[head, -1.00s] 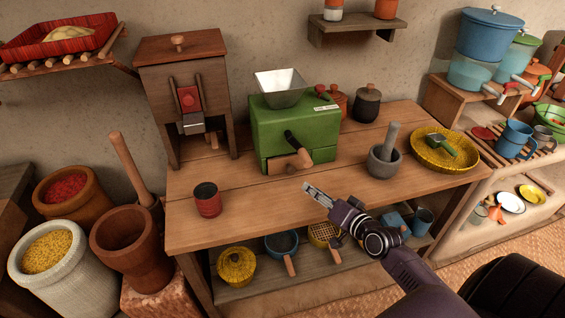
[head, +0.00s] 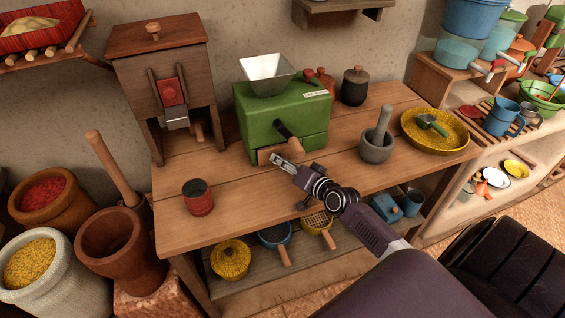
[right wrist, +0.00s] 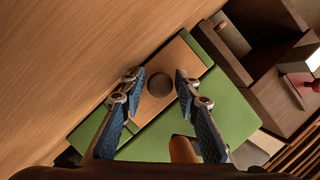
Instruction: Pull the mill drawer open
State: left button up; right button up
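The green mill (head: 305,115) with a metal hopper (head: 266,72) stands on the wooden table. Its wooden drawer front (head: 265,156) is low on the front face, and the drawer looks shut. In the right wrist view the drawer front (right wrist: 188,52) carries a round dark knob (right wrist: 159,85). My right gripper (head: 275,158) is right in front of the drawer and hides the knob in the head view. In the right wrist view its fingers (right wrist: 158,79) are spread on either side of the knob, with gaps, not gripping it. My left gripper is not in view.
The mill's black crank arm (head: 287,132) hangs just above the drawer. A red tin (head: 198,199) stands on the table to the left, and a stone mortar (head: 377,148) to the right. The tabletop in front of the drawer is clear apart from my gripper.

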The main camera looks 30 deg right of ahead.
jog(key=c, duration=0.8)
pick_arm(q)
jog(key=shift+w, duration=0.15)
pick_arm(e)
grip_shut()
